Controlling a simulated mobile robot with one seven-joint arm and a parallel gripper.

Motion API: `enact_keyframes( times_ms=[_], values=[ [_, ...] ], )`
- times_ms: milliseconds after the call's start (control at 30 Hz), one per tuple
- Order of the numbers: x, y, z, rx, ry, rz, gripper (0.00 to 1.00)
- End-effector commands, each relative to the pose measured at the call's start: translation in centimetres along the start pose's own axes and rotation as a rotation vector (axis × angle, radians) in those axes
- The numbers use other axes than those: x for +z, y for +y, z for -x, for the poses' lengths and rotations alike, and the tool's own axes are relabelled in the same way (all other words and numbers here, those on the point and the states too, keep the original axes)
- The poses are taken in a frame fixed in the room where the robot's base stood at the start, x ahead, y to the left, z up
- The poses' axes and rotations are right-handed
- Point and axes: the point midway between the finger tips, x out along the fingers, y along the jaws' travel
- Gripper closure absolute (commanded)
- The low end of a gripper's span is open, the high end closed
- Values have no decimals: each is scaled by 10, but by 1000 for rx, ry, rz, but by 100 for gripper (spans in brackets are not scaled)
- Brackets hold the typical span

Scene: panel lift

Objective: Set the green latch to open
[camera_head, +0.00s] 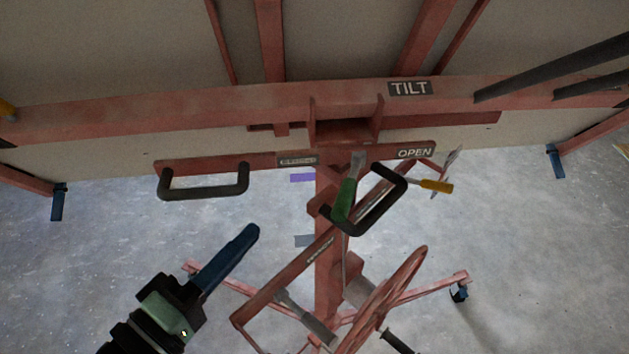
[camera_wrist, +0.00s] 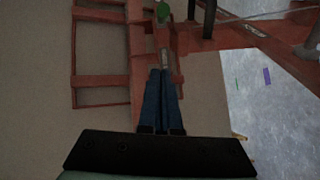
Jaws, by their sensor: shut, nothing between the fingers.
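The green latch (camera_head: 344,200) hangs from the red crossbar of the panel lift in the head view, between two labels. Its grey upper part meets the bar, and its green grip points down, leaning slightly left. The OPEN label (camera_head: 415,153) is on the bar to its upper right. The label on the left is too blurred to read.
Black handles stand left (camera_head: 204,194) and right (camera_head: 378,218) of the latch; the right one passes close to the grip. A red wheel (camera_head: 395,290) and the lift's mast are below. A yellow-handled lever (camera_head: 435,186) is at right.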

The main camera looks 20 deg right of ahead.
Motion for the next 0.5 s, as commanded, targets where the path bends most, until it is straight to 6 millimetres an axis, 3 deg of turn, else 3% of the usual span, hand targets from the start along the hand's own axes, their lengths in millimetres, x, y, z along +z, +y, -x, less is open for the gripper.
enact_keyframes(
  times_ms=[167,500],
  values=[
    [1,3,-27,0,-6,-1,100],
    [0,4,-100,-1,-5,-3,100]
  ],
)
